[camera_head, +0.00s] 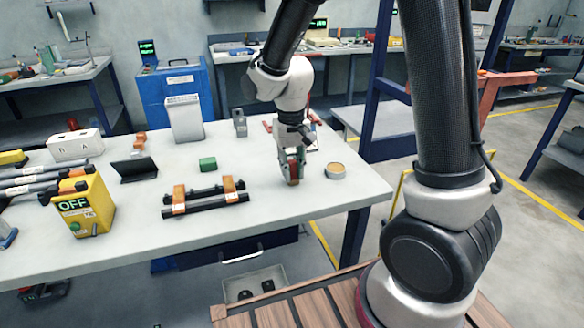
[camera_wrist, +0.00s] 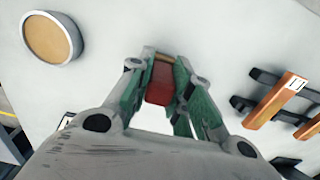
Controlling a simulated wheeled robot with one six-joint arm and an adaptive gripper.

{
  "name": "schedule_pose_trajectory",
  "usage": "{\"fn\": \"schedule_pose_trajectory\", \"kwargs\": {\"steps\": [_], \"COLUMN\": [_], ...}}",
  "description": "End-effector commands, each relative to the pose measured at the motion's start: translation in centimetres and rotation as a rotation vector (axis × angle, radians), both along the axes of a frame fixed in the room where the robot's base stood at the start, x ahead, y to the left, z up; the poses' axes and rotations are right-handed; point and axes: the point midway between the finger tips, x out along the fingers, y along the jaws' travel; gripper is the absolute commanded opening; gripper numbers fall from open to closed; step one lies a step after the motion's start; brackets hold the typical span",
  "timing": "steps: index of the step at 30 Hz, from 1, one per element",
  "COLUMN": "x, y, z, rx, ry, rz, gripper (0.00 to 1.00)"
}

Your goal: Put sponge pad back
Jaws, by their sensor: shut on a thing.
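My gripper (camera_head: 291,172) points down over the right part of the grey table. It is shut on a dark red block with a tan edge, which looks like the sponge pad (camera_wrist: 160,84). In the wrist view the block sits between the green-grey fingers, which hide its sides. In the head view its red side (camera_head: 293,168) shows between the fingers, low at the tabletop; I cannot tell whether it touches.
A round tan-topped dish (camera_head: 335,171) stands close to the right of my gripper. A black rack with orange end pieces (camera_head: 205,196) lies to the left. A yellow OFF box (camera_head: 85,208) stands at the front left. Bare tabletop (camera_head: 290,215) lies in front.

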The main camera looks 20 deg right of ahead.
Motion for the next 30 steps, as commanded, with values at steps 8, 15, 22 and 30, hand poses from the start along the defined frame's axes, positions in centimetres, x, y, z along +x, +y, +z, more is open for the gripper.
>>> {"fn": "schedule_pose_trajectory", "kwargs": {"steps": [8,15,22,30], "x": [0.0,0.0,0.1,0.1], "y": [0.0,0.0,0.1,0.2], "z": [-0.2,-0.2,1.8,7.9], "rx": [0.0,0.0,0.002,0.002], "ry": [0.0,0.0,-0.004,-0.005], "rz": [0.0,0.0,0.0,0.0], "gripper": [0.42,0.42,0.42,0.42]}}
